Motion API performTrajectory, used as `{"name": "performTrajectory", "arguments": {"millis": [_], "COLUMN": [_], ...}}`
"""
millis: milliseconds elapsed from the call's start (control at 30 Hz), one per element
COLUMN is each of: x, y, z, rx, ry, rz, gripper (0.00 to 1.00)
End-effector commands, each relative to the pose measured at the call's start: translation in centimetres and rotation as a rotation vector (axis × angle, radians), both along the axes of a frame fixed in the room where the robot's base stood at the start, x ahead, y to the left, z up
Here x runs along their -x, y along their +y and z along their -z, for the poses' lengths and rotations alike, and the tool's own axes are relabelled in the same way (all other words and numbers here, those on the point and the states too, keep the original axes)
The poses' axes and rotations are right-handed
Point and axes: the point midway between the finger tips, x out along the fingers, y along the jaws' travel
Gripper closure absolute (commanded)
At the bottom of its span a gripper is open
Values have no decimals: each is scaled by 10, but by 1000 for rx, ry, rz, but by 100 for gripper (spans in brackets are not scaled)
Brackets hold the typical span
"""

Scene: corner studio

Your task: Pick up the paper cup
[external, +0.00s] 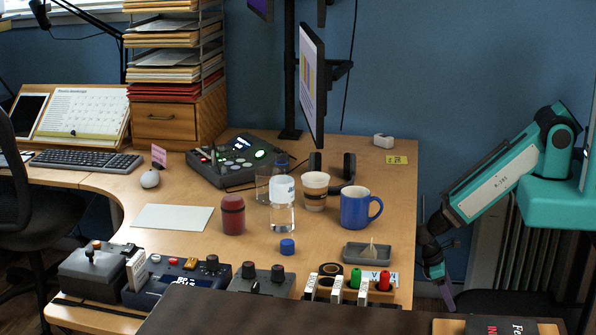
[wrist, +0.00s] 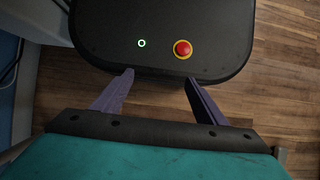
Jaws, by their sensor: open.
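The paper cup (external: 315,191) stands upright on the wooden desk. It is white with a brown sleeve and sits between a clear bottle with a white label (external: 282,204) and a blue mug (external: 360,208). Dark headphones stand just behind it. My gripper (external: 443,288) hangs low beyond the desk's right edge, well apart from the cup and pointing down. In the wrist view my gripper (wrist: 157,92) has its two purple fingers spread wide with nothing between them. The cup is not in the wrist view.
A red tumbler (external: 232,214), a blue cap (external: 287,247) and a grey tray (external: 370,253) stand near the cup. A monitor (external: 311,83) overhangs the desk's back. Control boxes (external: 178,283) line the front. The wrist view shows my black base with a red button and the wooden floor (wrist: 285,85).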

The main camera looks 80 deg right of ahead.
Motion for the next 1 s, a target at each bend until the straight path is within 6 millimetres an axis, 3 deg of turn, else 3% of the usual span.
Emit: {"name": "performTrajectory", "arguments": {"millis": [267,367,700,1000], "x": [0,0,-1,-30], "y": [0,0,0,11], "z": [0,0,0,3], "rx": [0,0,3,67], "ry": [0,0,-2,-53], "rz": [0,0,-3,-68], "gripper": [34,21,21,21]}}
